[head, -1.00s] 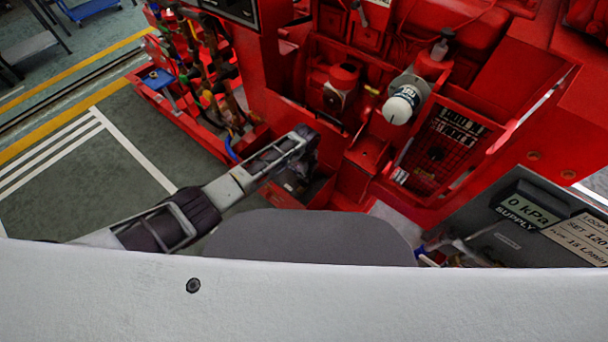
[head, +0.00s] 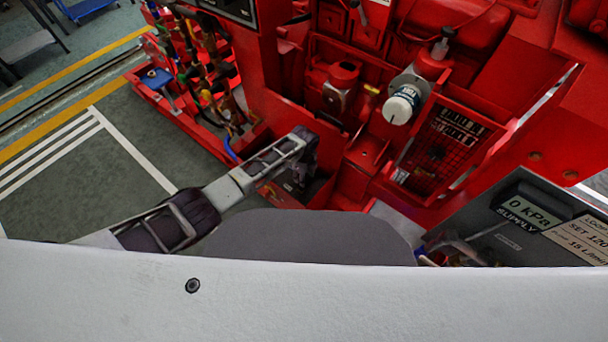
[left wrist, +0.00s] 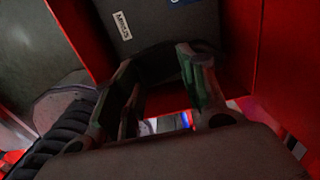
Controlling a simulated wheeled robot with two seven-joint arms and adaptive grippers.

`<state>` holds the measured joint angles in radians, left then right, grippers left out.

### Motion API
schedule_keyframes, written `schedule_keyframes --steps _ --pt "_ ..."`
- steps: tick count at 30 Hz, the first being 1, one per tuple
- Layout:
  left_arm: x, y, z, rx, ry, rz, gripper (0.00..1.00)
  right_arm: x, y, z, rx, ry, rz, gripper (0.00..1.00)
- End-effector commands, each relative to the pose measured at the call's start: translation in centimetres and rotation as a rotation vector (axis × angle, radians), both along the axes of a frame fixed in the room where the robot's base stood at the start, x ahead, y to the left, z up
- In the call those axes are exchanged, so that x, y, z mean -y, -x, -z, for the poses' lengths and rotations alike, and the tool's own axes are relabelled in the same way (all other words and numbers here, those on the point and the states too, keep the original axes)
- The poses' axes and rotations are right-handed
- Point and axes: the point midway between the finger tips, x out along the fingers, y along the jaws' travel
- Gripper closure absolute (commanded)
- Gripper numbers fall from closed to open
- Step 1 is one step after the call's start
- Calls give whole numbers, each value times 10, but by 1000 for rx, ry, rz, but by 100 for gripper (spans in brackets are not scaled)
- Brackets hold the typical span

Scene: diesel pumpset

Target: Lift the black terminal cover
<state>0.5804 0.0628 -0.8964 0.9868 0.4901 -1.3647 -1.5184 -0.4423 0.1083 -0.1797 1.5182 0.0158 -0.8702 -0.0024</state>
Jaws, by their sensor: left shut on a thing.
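My left gripper (left wrist: 160,68) shows in the left wrist view with a finger on each side of a dark piece. This piece looks like the black terminal cover (left wrist: 156,61), and the gripper is shut on it. The cover lies against a dark grey box (left wrist: 148,24) with a "MINUS" label (left wrist: 122,25). The picture is dark there, so I cannot tell whether the cover is apart from the box. In the head view my left arm reaches down into the red frame, and its fingers and the cover are hidden.
Red walls (left wrist: 240,45) stand close on both sides of the gripper. In the head view, a white-and-dark filter (head: 402,104) and a red mesh guard (head: 440,150) are right of my arm. A grey supply panel (head: 535,220) is at right. Open floor (head: 90,190) lies at left.

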Motion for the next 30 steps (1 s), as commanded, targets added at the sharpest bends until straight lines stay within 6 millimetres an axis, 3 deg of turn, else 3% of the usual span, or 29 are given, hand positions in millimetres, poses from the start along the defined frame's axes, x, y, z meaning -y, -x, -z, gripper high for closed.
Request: schedule_keyframes --steps 11,30 --pt "3 0 -10 4 8 1 74 0 1 1 -2 0 0 60" --pt "1 0 -79 4 3 0 74 -1 1 1 -1 -1 0 60"
